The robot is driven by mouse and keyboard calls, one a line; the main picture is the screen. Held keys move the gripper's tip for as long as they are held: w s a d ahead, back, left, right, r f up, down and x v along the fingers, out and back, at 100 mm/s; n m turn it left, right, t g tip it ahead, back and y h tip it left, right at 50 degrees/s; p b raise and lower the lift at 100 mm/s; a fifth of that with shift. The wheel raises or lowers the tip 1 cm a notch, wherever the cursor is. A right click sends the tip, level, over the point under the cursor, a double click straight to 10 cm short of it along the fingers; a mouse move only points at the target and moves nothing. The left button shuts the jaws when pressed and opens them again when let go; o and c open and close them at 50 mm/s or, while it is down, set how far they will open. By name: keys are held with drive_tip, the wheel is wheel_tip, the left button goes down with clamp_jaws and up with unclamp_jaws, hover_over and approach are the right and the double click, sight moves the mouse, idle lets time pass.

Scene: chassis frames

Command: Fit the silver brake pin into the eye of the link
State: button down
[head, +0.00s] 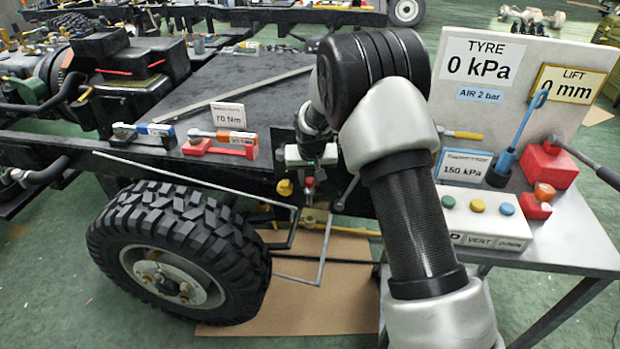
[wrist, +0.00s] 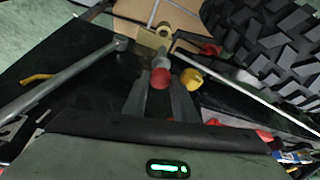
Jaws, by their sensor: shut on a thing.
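My gripper (head: 308,174) points down beside the chassis side, to the right of the tyre. In the wrist view its two fingers (wrist: 161,84) are shut on the silver brake pin (wrist: 162,62), which has a red head towards me. The pin's red part (head: 309,183) shows small between the fingers in the head view. Past the pin's far end in the wrist view is the brass-yellow eye of the link (wrist: 164,30). The pin seems to point towards the eye, apart from it or just at it; I cannot tell which.
The big tyre (head: 180,250) stands close on the left. A yellow knob (head: 284,187) sits on the chassis side, near the fingers. A thin grey rod (head: 200,178) runs above the tyre. The bench with a button box (head: 487,218) stands at right. Cardboard (head: 300,305) lies below.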

sight(310, 202)
drive_tip(key=shift+f+b, duration=1.85)
drive_tip(key=shift+f, duration=1.05)
drive_tip(key=shift+f+b, duration=1.65)
drive_tip(key=shift+f, duration=0.5)
drive_tip(key=shift+f, duration=0.9)
drive_tip(key=c, duration=1.4)
unclamp_jaws()
drive_tip(key=shift+o, duration=0.2)
drive_tip(key=p+v, duration=0.4)
drive_tip(key=v, duration=1.3)
drive_tip(key=shift+r, duration=0.25)
